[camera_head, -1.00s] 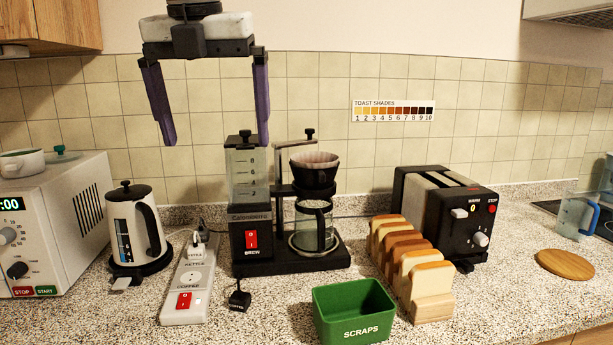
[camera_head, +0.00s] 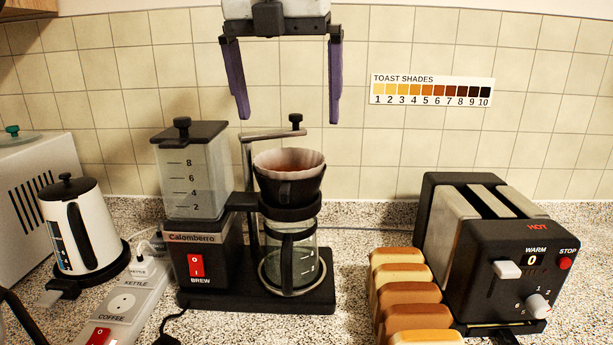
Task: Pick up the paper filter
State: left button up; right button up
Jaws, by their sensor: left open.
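The paper filter (camera_head: 290,160) is a pale, pinkish fluted cone with reddish-brown contents. It sits in the black filter basket (camera_head: 290,187) of the coffee maker (camera_head: 205,238), above the glass carafe (camera_head: 290,258). My left gripper (camera_head: 288,119) is open and empty, pointing down, with two purple fingers set wide apart. In the picture its fingertips are a little above the filter, not touching it. My right gripper is not in view.
The brewer's swing arm (camera_head: 272,135) and knob stand just behind the filter. The tall water tank (camera_head: 190,175) rises to its left. A toaster (camera_head: 485,255) and bread slices (camera_head: 408,293) are at right, a kettle (camera_head: 88,225) and power strip (camera_head: 122,305) at left.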

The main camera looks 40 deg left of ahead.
pick_arm(q)
jog(key=x, duration=0.8)
jog(key=shift+a+f, duration=0.1)
jog(key=shift+a, duration=0.25)
jog(key=c, duration=1.1)
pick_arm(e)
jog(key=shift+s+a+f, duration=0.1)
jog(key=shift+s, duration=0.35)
pick_arm(q)
jog(key=shift+r+p, duration=1.8)
jog(key=shift+r, duration=4.3)
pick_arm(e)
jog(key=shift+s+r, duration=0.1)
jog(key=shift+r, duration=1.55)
